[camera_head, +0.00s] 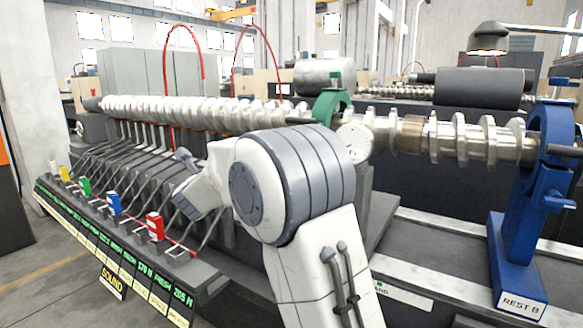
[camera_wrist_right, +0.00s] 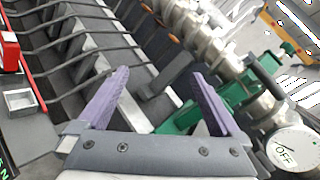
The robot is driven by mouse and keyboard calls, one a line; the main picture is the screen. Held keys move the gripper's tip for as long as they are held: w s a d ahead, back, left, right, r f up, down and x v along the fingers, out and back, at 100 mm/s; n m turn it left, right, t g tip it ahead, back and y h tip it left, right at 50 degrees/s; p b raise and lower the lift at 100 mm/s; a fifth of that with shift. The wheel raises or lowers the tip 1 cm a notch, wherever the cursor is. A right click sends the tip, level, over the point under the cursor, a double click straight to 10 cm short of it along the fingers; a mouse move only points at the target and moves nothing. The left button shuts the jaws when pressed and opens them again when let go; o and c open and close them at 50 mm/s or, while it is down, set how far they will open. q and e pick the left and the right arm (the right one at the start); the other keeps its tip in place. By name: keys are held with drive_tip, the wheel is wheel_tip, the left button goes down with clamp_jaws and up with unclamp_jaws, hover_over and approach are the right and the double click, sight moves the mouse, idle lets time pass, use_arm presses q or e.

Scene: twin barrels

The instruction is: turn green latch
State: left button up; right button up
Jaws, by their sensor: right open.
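A green rest (camera_head: 332,103) holds the long metal shaft near the middle of the head view, with a small green piece on top. My arm hides its lower part. In the right wrist view, a green arm of it (camera_wrist_right: 290,55) shows at upper right. Another green part (camera_wrist_right: 185,118) shows between and behind my fingers. I cannot tell which green part is the latch. My right gripper (camera_wrist_right: 159,74) is open, with nothing seen between its purple fingers; its right finger overlaps the green part in view. Contact cannot be told. My left gripper is not in view.
A white round dial marked OFF (camera_wrist_right: 288,148) is right of my gripper; it also shows in the head view (camera_head: 355,143). A blue rest (camera_head: 520,230) stands at right. Colored blocks, including a red one (camera_head: 155,226), line the left bench edge among many metal rods.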

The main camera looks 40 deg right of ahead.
drive_tip(key=s+d+m+g+h, duration=0.3)
drive_tip(key=d+m+g+h, duration=0.1)
drive_tip(key=d+m, duration=0.35)
drive_tip(key=s+d+m+g+h, duration=0.2)
drive_tip(key=d+m+g+h, duration=0.1)
drive_tip(key=d+m, duration=0.4)
drive_tip(key=shift+n, duration=0.25)
drive_tip(key=shift+s+f+p+x, duration=0.15)
drive_tip(key=shift+p+x, duration=0.35)
drive_tip(key=shift+x, duration=2.2)
drive_tip(key=shift+s+f+p+x, duration=0.15)
drive_tip(key=shift+p+x, duration=0.3)
drive_tip(key=shift+x, duration=2.2)
drive_tip(key=shift+d+r, duration=0.1)
drive_tip(key=shift+d, duration=0.05)
drive_tip(key=c, duration=1.3)
